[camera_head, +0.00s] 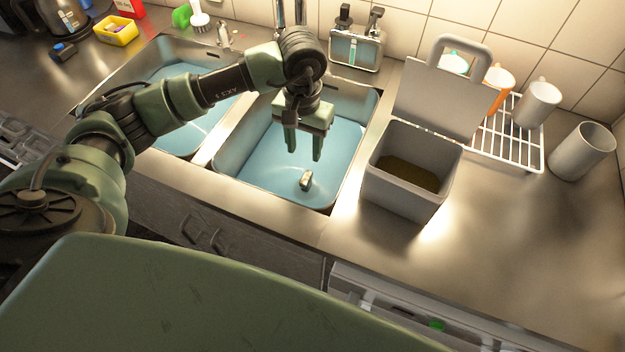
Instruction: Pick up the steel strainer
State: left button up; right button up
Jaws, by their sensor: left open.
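A small steel piece (306,180), which looks like the strainer, lies on the blue floor of the right sink basin (262,172). Its exact shape is too small to tell. My left gripper (304,156) points down over the same basin. Its two green fingers are apart with nothing between them. In the picture the fingertips are just above the steel piece and apart from it; I cannot tell the exact height. My right gripper is not in view.
A grey bin (407,205) with its lid up stands right of the basin. Behind it is a white rack (508,150) with mugs. A grey cup (582,151) stands far right. A caddy (355,50) stands behind the basin. The right front counter is clear.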

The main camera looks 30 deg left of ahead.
pick_arm(q)
jog(key=b, duration=0.5)
send_over(307, 175)
notch_tip(307, 175, down, 6)
jog(key=shift+s+r, duration=0.1)
jog(key=shift+s, duration=0.05)
jog(key=shift+f, duration=0.95)
notch_tip(307, 175, down, 6)
jog(key=shift+p, duration=1.05)
grip_shut()
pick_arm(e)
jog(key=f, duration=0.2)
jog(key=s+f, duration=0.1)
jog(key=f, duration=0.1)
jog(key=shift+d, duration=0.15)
